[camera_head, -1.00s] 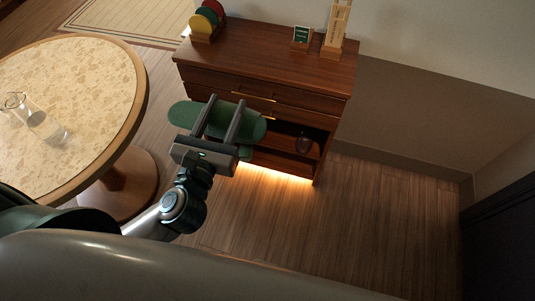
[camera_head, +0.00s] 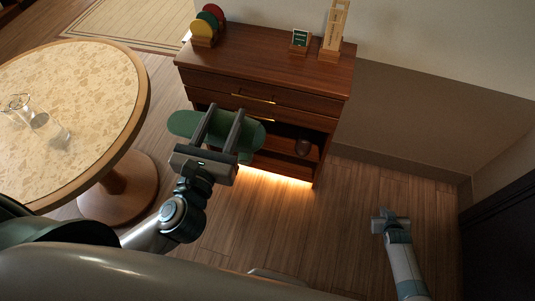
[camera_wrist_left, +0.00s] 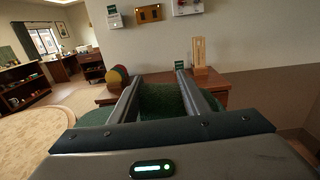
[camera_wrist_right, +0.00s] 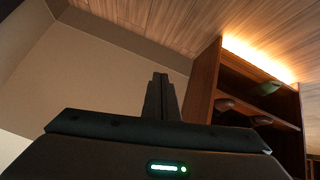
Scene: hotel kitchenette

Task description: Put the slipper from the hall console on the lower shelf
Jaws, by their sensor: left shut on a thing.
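A green slipper (camera_head: 184,123) is clamped between the fingers of my left gripper (camera_head: 222,112), in front of the wooden hall console (camera_head: 270,62). It lies roughly level, its ends sticking out on both sides. In the left wrist view the slipper (camera_wrist_left: 160,98) fills the space between the fingers. A smaller green piece (camera_head: 246,156) shows below it near the console's open lower part, partly hidden by my gripper. A green shape (camera_wrist_right: 265,88) also shows at the shelves in the right wrist view. My right gripper (camera_head: 388,217) is low over the floor, right of the console, its fingers (camera_wrist_right: 161,97) together and empty.
A dark rounded object (camera_head: 304,146) sits on the console's open shelf. Coloured discs (camera_head: 207,24), a small sign (camera_head: 300,38) and a wooden stand (camera_head: 335,30) are on top. A round table (camera_head: 70,110) with glassware stands left. The floor right of the console is clear.

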